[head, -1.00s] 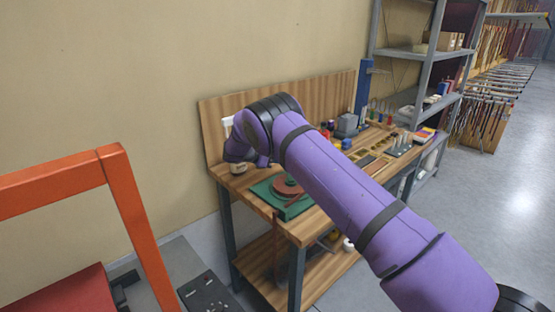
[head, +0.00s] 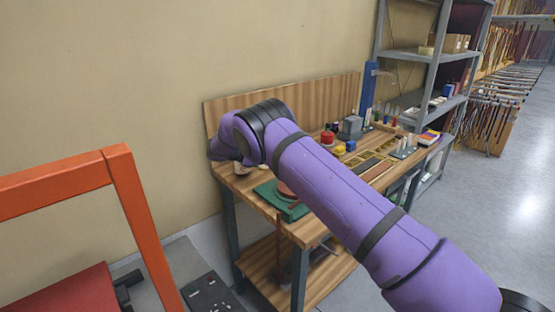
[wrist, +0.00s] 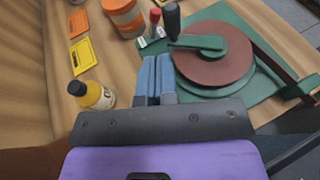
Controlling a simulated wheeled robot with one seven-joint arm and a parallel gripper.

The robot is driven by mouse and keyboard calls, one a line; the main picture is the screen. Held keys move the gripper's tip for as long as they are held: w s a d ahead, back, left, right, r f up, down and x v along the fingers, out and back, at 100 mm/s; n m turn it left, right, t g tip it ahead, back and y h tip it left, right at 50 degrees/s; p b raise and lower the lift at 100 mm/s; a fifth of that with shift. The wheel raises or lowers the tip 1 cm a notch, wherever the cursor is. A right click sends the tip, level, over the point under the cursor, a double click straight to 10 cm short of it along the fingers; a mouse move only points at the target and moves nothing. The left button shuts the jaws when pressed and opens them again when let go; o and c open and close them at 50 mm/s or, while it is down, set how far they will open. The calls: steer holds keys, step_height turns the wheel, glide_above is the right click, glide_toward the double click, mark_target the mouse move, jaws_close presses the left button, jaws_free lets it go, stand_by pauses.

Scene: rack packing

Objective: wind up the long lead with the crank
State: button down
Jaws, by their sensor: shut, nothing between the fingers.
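In the wrist view, a winder with a flat red-brown reel (wrist: 222,62) sits on a green base (wrist: 262,82) on the bench. Its crank is a green arm (wrist: 205,43) across the reel with an upright black handle (wrist: 172,20). A dark brown strap, seemingly the long lead (wrist: 272,68), runs from the reel to the right. In the head view it appears to hang down the bench front (head: 279,255). My gripper (wrist: 156,62) has its blue fingers together and empty, beside the reel and short of the handle in the picture. In the head view my arm hides it and part of the green base (head: 290,211).
An orange frame (head: 125,185) stands at left.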

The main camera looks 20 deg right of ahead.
steer(key=c, duration=1.8)
jaws_free()
steer(key=v, duration=0.3)
steer(key=o, duration=0.4)
steer(key=shift+r, duration=0.1)
steer(key=shift+c, duration=0.2)
steer(key=o, duration=0.5)
steer(key=d+m+y, duration=0.1)
steer(key=d+g+y, duration=0.1)
steer(key=d, duration=0.1)
steer(key=shift+d+m, duration=0.35)
steer(key=shift+m, duration=0.05)
steer(key=shift+o, duration=0.2)
steer(key=d+r+m+y, duration=0.2)
steer(key=d+m+y, duration=0.1)
steer(key=y, duration=0.1)
steer(key=d+r+m+y, duration=0.2)
steer(key=d+m+y, duration=0.1)
steer(key=y, duration=0.1)
steer(key=s+d+r+m+y, duration=0.1)
steer(key=d+r+m+y, duration=0.1)
steer(key=d+m+y, duration=0.1)
steer(key=shift+d+m+y, duration=0.3)
steer(key=shift+m+y, duration=0.3)
step_height(320, 180, down, 11)
steer(key=shift+r, duration=0.15)
